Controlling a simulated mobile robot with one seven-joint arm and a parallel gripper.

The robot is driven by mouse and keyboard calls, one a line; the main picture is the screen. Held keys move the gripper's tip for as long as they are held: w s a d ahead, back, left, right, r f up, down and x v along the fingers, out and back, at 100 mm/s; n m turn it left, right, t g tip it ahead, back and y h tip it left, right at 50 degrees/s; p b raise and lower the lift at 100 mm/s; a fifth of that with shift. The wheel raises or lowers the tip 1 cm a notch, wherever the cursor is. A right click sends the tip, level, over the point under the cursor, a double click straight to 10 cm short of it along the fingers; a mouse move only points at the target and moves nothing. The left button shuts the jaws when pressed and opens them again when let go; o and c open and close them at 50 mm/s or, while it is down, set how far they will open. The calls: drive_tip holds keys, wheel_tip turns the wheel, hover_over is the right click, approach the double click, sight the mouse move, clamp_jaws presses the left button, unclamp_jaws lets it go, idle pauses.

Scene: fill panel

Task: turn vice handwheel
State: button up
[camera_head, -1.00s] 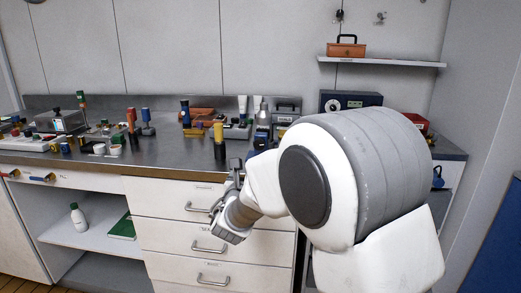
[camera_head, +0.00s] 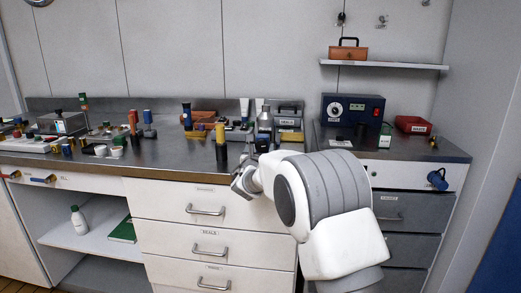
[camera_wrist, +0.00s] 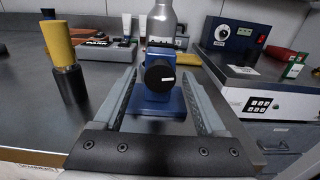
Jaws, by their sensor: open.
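The blue vice (camera_wrist: 153,103) stands on the grey worktop, in the middle of the wrist view. My gripper (camera_wrist: 158,84) is open, with one finger to each side of the vice and handwheel in the picture. I see no clear contact, and how far the fingertips reach past the wheel is hard to tell. In the head view my gripper (camera_head: 243,180) is at the worktop's front edge, and my arm largely hides the vice.
A yellow-and-black cylinder (camera_wrist: 63,50) stands left of my gripper. A silver bottle (camera_wrist: 161,20) is behind the vice. A blue instrument box (camera_head: 352,108) and a red bin (camera_head: 412,125) stand to the right. A brown toolbox (camera_head: 347,50) sits on the wall shelf.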

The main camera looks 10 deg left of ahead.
drive_tip(key=shift+w, duration=0.2)
clamp_jaws()
drive_tip(key=m+b, duration=0.1)
drive_tip(key=b, duration=0.2)
drive_tip(key=shift+f, duration=0.3)
drive_tip(key=shift+m+b, duration=0.8)
drive_tip(key=shift+b, duration=0.2)
drive_tip(key=shift+a+r+m+b, duration=0.1)
drive_tip(key=shift+r+m+b, duration=0.2)
drive_tip(key=shift+m+b, duration=0.3)
unclamp_jaws()
drive_tip(key=shift+s, duration=0.15)
